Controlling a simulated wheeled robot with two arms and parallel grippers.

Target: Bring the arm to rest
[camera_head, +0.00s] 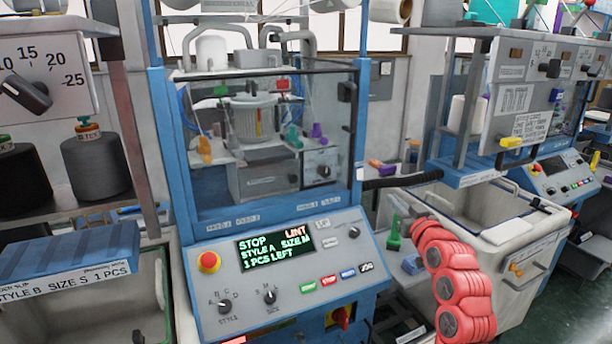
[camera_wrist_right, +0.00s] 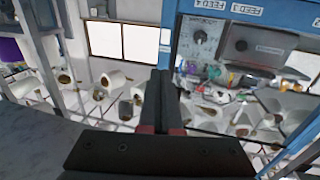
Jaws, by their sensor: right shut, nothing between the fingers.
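My right arm, with red rounded links, comes up from the bottom right of the head view. Its gripper (camera_head: 402,206) is small there, to the right of the knitting machine's control panel (camera_head: 275,268), and its fingertips are hard to make out. In the right wrist view the two dark fingers of my right gripper (camera_wrist_right: 160,75) lie together, shut, with nothing held. They point towards a rack with several cones and feed units, apart from them. My left gripper is not in view.
The blue knitting machine (camera_head: 158,135) stands in the middle; its display (camera_head: 275,247) reads STOP, LINT, STYLE A, SIZE M, 1 PCS LEFT. A pale bin (camera_head: 510,232) stands close to the right of my arm. Cones (camera_wrist_right: 112,80) show in the wrist view.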

